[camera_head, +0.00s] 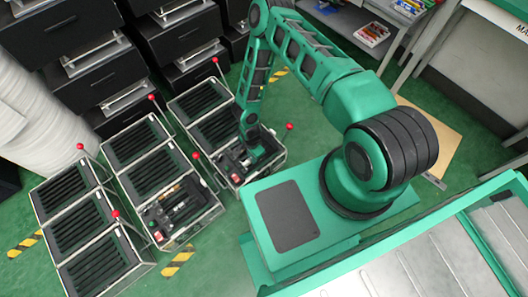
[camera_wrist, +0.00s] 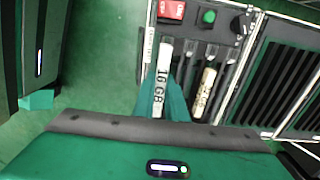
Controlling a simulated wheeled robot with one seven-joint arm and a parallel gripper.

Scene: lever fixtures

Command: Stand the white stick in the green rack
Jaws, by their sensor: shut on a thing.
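The white stick (camera_wrist: 162,70), marked "16 GB", shows in the wrist view, lengthwise along a green finger of my gripper (camera_wrist: 170,92). My gripper is shut on it. The stick overlaps the left edge of a silver-framed unit (camera_wrist: 220,60) with dark slots. In the head view my gripper (camera_head: 252,155) is low over the near end of the right-hand row of units; the stick is too small there to make out. A second, cream stick (camera_wrist: 204,90) with dark lettering lies in one of the slots. I cannot tell which unit is the green rack; its contact with the stick is unclear.
A red switch (camera_wrist: 171,10), a green button (camera_wrist: 209,17) and a black knob (camera_wrist: 238,24) sit on the unit's panel. Red-knobbed levers (camera_head: 195,155) stick up along the rows of slotted units (camera_head: 85,220). Black drawers (camera_head: 95,75) stand behind. Green floor (camera_head: 215,255) is clear in front.

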